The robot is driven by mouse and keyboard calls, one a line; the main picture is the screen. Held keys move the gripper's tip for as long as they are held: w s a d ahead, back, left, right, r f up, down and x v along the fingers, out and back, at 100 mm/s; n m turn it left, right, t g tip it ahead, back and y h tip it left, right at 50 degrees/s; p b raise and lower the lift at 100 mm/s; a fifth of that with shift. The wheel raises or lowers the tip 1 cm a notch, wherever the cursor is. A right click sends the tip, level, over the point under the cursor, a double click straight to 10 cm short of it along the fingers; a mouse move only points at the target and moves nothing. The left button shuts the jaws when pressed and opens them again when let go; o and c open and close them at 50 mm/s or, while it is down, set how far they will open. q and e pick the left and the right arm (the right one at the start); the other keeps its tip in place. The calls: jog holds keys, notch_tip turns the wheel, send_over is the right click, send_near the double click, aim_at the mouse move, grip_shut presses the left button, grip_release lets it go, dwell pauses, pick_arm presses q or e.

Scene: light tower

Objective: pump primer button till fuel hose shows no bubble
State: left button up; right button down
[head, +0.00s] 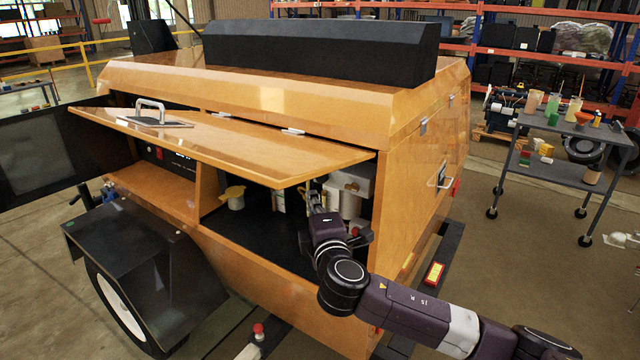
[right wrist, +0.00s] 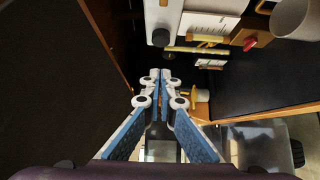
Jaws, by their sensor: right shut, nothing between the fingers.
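My right gripper (right wrist: 155,75) is shut and empty, with its blue-backed fingers together. In the head view my right gripper (head: 317,200) reaches under the raised side door into the engine bay of the orange light tower (head: 240,225). In the right wrist view a dark round button (right wrist: 160,38) sits on a pale grey body (right wrist: 163,15) just beyond the fingertips; it may be the primer button. A gap seems to lie between them. A yellowish tube (right wrist: 195,51), perhaps the fuel hose, runs beside it; bubbles cannot be made out. My left gripper is not in view.
The raised door (head: 225,145) hangs over the bay. A wheel fender (head: 140,245) juts out at left; a cart (head: 570,140) stands at right.

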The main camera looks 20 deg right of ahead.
aim_at(323, 179)
jog(key=w+d+p, duration=0.1)
jog(key=w+d, duration=0.2)
jog(key=w, duration=0.2)
jog(key=shift+w+d, duration=0.3)
jog(key=shift+w, duration=0.1)
jog(key=shift+w+d+f, duration=0.1)
jog(key=shift+w+d, duration=0.25)
jog(key=shift+d, duration=0.15)
jog(key=shift+w+d, duration=0.2)
jog(key=shift+d, duration=0.05)
